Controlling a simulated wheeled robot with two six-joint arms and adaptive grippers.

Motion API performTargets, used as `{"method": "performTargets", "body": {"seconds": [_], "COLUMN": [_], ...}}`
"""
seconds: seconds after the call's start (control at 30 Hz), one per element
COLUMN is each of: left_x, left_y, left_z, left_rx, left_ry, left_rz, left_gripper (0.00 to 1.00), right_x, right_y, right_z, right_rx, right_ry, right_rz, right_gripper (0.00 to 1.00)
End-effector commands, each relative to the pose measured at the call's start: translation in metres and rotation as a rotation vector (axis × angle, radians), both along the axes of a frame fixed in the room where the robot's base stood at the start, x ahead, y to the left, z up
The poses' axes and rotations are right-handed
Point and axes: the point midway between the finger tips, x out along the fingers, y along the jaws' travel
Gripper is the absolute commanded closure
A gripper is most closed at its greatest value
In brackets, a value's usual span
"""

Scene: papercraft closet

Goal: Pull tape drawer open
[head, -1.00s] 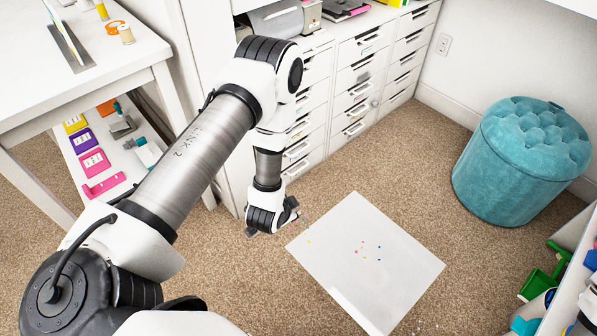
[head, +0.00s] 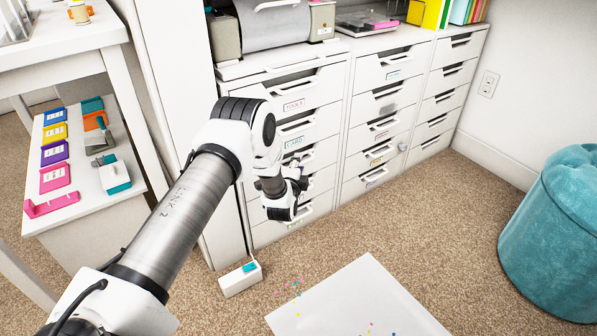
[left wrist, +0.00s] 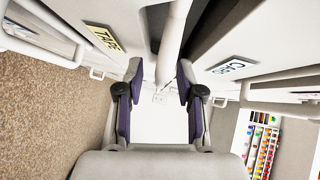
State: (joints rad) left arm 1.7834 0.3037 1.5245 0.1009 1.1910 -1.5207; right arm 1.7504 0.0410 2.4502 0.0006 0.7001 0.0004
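The tape drawer shows in the left wrist view by its yellow TAPE label (left wrist: 103,37) at upper left. A CARD label (left wrist: 233,68) is at upper right there, and the card drawer (head: 294,143) also shows in the head view. My left gripper (head: 303,178) is at the front of the left drawer column, below the card label. In the left wrist view its two purple-padded fingers (left wrist: 158,100) are apart. A white bar lies beyond and between them; I cannot tell whether it touches either finger. My arm hides part of the drawer fronts in the head view. My right gripper is not in view.
A small white box with a teal top (head: 241,278) is on the carpet by the cabinet. A white sheet (head: 355,305) with coloured bits lies in front. A teal ottoman (head: 560,235) stands at right. A white table (head: 60,45) stands at left.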

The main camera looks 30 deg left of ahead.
Motion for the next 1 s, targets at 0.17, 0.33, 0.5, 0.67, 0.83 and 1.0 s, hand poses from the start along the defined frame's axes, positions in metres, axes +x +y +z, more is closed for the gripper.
{"method": "performTargets", "body": {"seconds": [0.17, 0.33, 0.5, 0.67, 0.83, 1.0], "left_x": [0.005, 0.005, 0.005, 0.005, 0.004, 0.003], "left_y": [0.002, 0.002, 0.002, 0.001, -0.006, -0.026], "left_z": [0.000, 0.000, 0.000, 0.000, 0.001, 0.002], "left_rx": [-0.001, -0.001, -0.001, -0.001, -0.002, -0.001], "left_ry": [0.000, 0.001, 0.001, 0.001, 0.001, 0.003], "left_rz": [0.000, 0.000, 0.000, 0.000, 0.000, -0.004], "left_gripper": [0.63, 0.84, 1.00, 1.00, 1.00, 1.00], "right_x": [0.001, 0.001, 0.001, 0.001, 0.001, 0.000], "right_y": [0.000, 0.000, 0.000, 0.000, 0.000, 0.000], "right_z": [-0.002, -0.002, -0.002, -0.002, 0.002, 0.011], "right_rx": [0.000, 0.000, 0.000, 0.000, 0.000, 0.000], "right_ry": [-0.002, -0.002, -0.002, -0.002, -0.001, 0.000], "right_rz": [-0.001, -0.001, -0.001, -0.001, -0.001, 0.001], "right_gripper": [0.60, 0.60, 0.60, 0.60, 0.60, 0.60]}}
